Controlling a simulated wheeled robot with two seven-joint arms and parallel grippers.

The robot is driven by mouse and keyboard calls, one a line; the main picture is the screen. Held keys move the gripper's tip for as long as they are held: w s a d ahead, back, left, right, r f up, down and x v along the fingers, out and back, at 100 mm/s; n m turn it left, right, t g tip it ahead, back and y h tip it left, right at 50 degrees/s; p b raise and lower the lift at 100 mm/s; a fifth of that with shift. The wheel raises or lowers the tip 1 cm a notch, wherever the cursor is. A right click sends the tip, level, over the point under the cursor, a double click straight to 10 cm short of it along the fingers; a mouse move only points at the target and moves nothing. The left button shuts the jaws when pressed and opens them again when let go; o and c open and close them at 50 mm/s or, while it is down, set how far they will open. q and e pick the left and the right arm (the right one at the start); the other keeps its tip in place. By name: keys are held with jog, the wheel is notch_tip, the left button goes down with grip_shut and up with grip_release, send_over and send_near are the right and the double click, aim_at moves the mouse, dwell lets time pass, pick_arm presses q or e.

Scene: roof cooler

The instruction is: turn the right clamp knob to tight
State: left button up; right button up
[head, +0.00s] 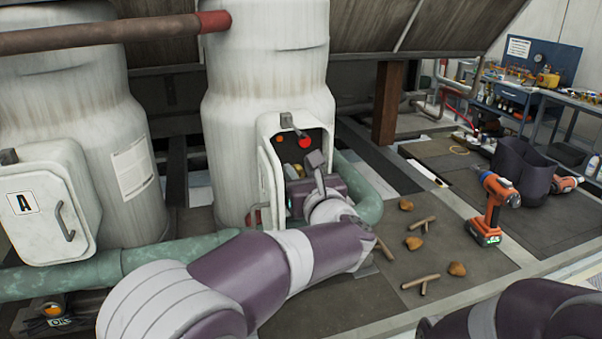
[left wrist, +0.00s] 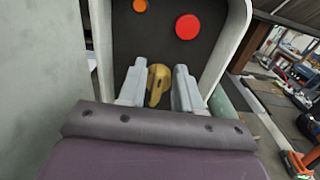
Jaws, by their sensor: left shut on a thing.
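The right box (head: 265,170) on the right white tank stands open. Inside it, a yellow knob (left wrist: 155,92) shows below the dark panel's round buttons; I take it for the right clamp knob. Its narrow bar looks roughly upright, tilted slightly. My left gripper (head: 300,173) reaches into the box from the right front and is shut on the knob, with one pale finger on each side. In the head view the gripper mostly covers the knob. No tight mark is readable. My right arm shows at the lower right, but its gripper is out of frame.
An orange button (head: 281,140) and a red button (head: 305,143) sit above the knob. A closed box marked A (head: 35,205) is on the left tank. A green pipe (head: 150,262) runs in front.

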pick_arm(q)
jog(key=shift+d+f+m+b, duration=0.2)
jog(key=shift+m+b, duration=0.35)
jog(key=shift+m, duration=0.55)
jog(key=m, duration=0.7)
jog(key=d+m, duration=0.1)
jog(key=m, duration=0.3)
jog(key=shift+w+f, duration=0.2)
jog(key=shift+f, duration=0.05)
jog(key=shift+d+f+m+p, duration=0.15)
jog(key=shift+m+p, duration=0.3)
jog(key=shift+m, duration=0.55)
jog(key=shift+a+f+m+p, duration=0.15)
jog(key=shift+m+p, duration=0.3)
jog(key=shift+m, duration=0.55)
jog(key=shift+d+f, duration=0.1)
jog(key=shift+f, duration=0.05)
